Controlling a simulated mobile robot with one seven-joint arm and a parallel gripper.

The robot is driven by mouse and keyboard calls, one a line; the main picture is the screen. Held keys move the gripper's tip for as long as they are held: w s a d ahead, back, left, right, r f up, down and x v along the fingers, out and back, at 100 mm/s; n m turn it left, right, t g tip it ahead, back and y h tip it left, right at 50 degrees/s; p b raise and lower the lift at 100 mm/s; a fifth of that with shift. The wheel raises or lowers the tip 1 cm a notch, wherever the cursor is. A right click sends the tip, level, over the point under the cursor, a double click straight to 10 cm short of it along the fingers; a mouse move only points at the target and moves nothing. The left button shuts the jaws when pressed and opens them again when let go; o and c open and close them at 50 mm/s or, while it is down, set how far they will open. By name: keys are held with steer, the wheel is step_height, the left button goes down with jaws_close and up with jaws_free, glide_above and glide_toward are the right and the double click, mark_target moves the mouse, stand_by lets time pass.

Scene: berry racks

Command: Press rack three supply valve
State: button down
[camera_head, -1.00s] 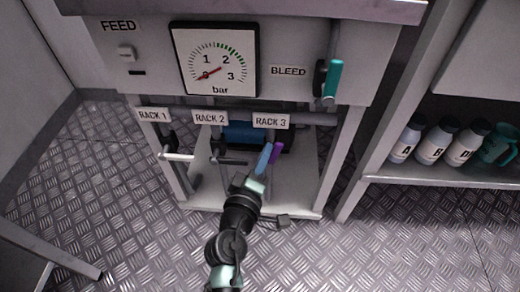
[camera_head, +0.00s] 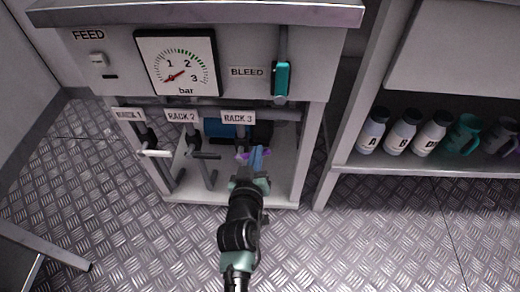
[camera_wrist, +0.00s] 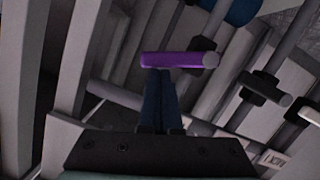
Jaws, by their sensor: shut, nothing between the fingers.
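The rack three valve has a purple bar handle (camera_head: 241,156) below the RACK 3 label (camera_head: 238,118). The wrist view shows this handle (camera_wrist: 172,60) lying crosswise, its grey round end at the right. My gripper (camera_head: 258,157) is shut and empty, with its bluish fingers in front of the handle and hiding part of it. In the wrist view my gripper's fingertips (camera_wrist: 159,76) reach the handle's lower edge; whether they touch it I cannot tell.
The rack two valve has a dark handle (camera_head: 207,156) and the rack one valve a white handle (camera_head: 156,153), both to the left. Above are the pressure gauge (camera_head: 177,62), near zero, and the teal bleed lever (camera_head: 282,79). Bottles (camera_head: 403,133) stand on the right shelf.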

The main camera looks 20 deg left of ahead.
steer(key=shift+w+d+f+m, duration=0.1)
steer(key=shift+d+f+m, duration=0.25)
steer(key=shift+m, duration=0.25)
steer(key=shift+a, duration=0.1)
steer(key=s+d+r+p, duration=0.1)
steer(key=s+r+p, duration=0.5)
steer(key=s, duration=0.3)
steer(key=shift+s+p, duration=0.4)
steer(key=shift+p, duration=0.5)
steer(key=shift+d, duration=0.1)
